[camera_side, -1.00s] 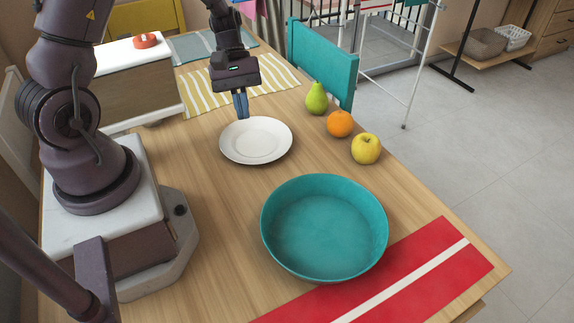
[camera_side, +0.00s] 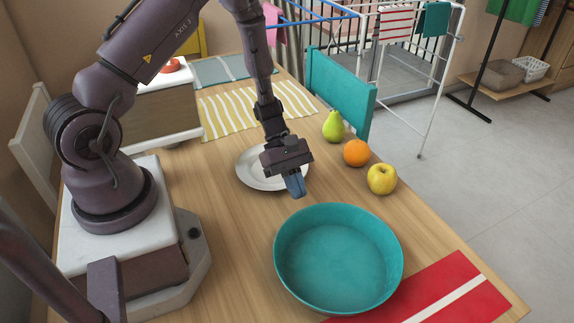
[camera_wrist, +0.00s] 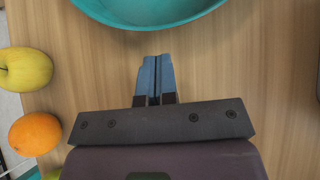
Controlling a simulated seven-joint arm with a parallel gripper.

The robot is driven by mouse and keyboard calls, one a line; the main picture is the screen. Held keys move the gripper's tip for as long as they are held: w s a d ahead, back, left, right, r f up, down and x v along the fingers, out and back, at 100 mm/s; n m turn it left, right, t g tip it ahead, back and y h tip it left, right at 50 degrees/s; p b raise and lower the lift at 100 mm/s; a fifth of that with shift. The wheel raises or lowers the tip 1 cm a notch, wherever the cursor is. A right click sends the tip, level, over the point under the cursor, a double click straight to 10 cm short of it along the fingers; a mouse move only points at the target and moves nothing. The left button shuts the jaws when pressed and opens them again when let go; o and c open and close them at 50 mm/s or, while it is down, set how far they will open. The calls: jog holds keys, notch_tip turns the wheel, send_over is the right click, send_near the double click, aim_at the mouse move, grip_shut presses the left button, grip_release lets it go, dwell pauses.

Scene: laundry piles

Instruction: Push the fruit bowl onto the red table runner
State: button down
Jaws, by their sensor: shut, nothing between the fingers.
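The fruit bowl (camera_side: 338,258) is a wide teal bowl, upright and empty. It stands on the wooden table, and its near right side adjoins or overlaps the edge of the red table runner (camera_side: 478,306), which has a white stripe. I cannot tell how much of its base is on the runner. My gripper (camera_side: 296,186) is shut and empty, pointing down beside the bowl's far rim and apart from it. In the wrist view my blue fingertips (camera_wrist: 156,72) are together, with the bowl's rim (camera_wrist: 150,22) ahead of them.
A white plate (camera_side: 250,171) lies behind my gripper. A pear (camera_side: 333,127), an orange (camera_side: 356,153) and a yellow apple (camera_side: 382,179) line the right table edge. A striped yellow mat (camera_side: 235,112) lies farther back. Bare wood is left of the bowl.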

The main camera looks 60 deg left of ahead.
jog(key=shift+w+d, duration=0.1)
jog(key=shift+d, duration=1.1)
send_over(332, 255)
jog(key=shift+d, duration=0.1)
